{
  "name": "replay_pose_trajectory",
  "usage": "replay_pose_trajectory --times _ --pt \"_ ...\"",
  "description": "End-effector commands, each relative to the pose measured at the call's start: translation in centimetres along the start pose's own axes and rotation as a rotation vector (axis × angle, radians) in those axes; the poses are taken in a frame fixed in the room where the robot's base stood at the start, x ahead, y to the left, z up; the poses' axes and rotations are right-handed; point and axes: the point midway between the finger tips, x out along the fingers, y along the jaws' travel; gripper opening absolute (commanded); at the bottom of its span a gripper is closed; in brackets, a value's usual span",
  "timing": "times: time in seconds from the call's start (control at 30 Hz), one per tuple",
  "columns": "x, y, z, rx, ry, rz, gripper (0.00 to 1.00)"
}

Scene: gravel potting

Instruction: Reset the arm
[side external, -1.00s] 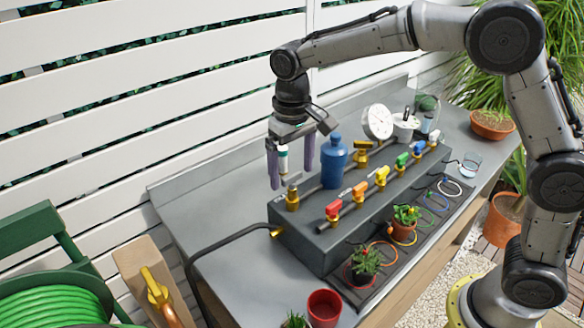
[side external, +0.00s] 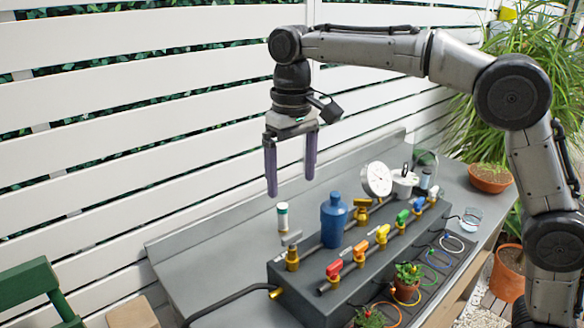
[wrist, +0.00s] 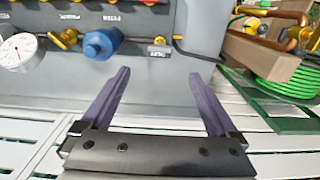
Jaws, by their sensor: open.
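My gripper (side external: 291,186) is open and empty, its fingers pointing down above the left end of the dark manifold box (side external: 315,292). In the wrist view, my gripper's fingers (wrist: 159,73) are spread with nothing between them. A small white cylinder with a teal top (side external: 283,217) stands upright below the fingers, apart from them, beside the left brass valve (side external: 292,257). I cannot tell what it rests on. A blue bottle-shaped canister (side external: 334,222) stands on the pipe to its right; it also shows in the wrist view (wrist: 101,44).
Several coloured valve handles, such as the red one (side external: 334,270), line the box. A round gauge (side external: 377,179) stands behind it. The white slatted fence (side external: 150,120) is close behind my gripper. Potted plants (side external: 407,283) stand in front. A green hose reel (wrist: 285,75) shows in the wrist view.

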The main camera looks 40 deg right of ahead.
Motion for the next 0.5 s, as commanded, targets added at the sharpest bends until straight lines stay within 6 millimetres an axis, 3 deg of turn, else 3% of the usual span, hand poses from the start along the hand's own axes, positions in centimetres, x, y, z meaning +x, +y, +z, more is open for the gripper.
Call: replay_pose_trajectory --times 0.2,0.5 --pt "-1.24 0.0 0.01 0.0 -0.001 0.0 0.95" --pt "-1.28 0.11 -0.01 0.003 -0.001 0.0 0.95"
